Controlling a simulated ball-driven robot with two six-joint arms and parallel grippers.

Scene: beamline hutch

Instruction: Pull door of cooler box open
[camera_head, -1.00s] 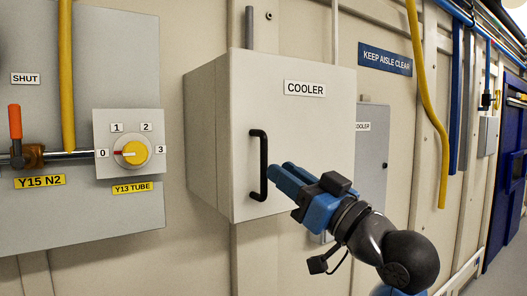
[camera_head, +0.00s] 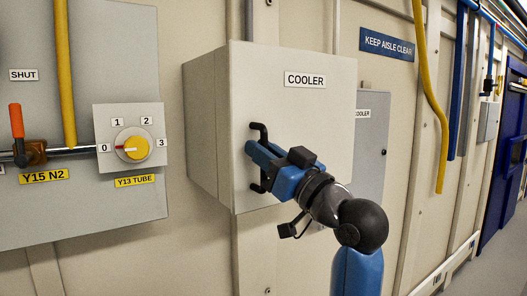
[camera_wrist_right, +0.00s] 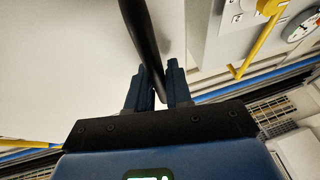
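The cooler box (camera_head: 206,130) is a white wall cabinet with a COOLER label. Its door (camera_head: 315,120) looks closed flush on the front. A black bar handle (camera_head: 263,132) stands upright near the door's left edge; its middle is hidden by my right gripper (camera_head: 258,152). In the right wrist view the handle (camera_wrist_right: 143,30) runs down between the two fingers of my right gripper (camera_wrist_right: 158,75). The fingers lie close on both sides of the bar; whether they press on it is not clear. My left gripper is in no view.
A grey panel with a yellow rotary knob (camera_head: 135,148) and an orange-handled valve (camera_head: 17,122) is left of the cooler. A smaller grey cabinet (camera_head: 373,140) is behind it on the right. A yellow hose (camera_head: 432,100) hangs farther right.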

